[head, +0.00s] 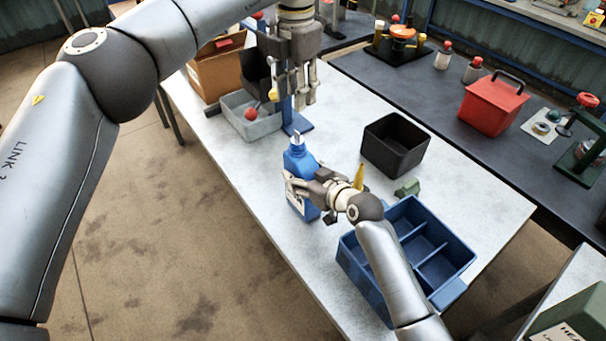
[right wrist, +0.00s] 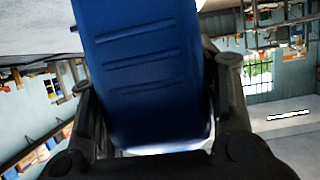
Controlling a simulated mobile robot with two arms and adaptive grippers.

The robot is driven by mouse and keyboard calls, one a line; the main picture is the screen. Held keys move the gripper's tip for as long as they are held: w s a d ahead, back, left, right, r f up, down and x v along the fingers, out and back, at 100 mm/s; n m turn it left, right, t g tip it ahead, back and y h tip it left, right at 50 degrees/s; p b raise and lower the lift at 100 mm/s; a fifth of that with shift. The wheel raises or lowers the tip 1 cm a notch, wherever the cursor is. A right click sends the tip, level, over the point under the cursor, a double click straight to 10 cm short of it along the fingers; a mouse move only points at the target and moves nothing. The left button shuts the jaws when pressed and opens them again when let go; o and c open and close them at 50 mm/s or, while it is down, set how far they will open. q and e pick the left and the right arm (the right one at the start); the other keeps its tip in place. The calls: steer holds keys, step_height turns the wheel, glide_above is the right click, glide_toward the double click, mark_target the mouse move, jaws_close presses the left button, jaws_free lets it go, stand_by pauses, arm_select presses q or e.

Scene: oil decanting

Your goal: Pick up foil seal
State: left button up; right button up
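A blue bottle (head: 296,162) with a pale label stands upright on the light grey table. A small silvery piece (head: 297,138) shows at its mouth; it looks like the foil seal, but it is too small to be sure. My right gripper (head: 300,186) is closed around the bottle's body. In the right wrist view the blue bottle (right wrist: 145,75) sits between my right gripper's fingers (right wrist: 155,110).
A grey bin (head: 246,127) with a red-ended item stands left of the bottle. A black open box (head: 394,146) stands to the right. A blue divided tray (head: 362,268) lies in front, beside my right forearm. A blue stand (head: 298,125) is behind the bottle.

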mark_target(298, 133)
steer(key=c, duration=0.9)
arm_select(q)
steer(key=shift+c, duration=0.8)
arm_select(e)
jaws_close()
arm_select(q)
steer(key=s+d+r+n+t+y, duration=0.1)
steer(key=s+d+n+t+y, duration=0.25)
steer(key=n, duration=1.25)
steer(key=shift+h, duration=0.35)
steer(key=shift+a+x, duration=0.1)
steer(key=shift+x, duration=2.75)
steer(key=shift+a+x, duration=0.15)
steer(key=shift+x, duration=2.75)
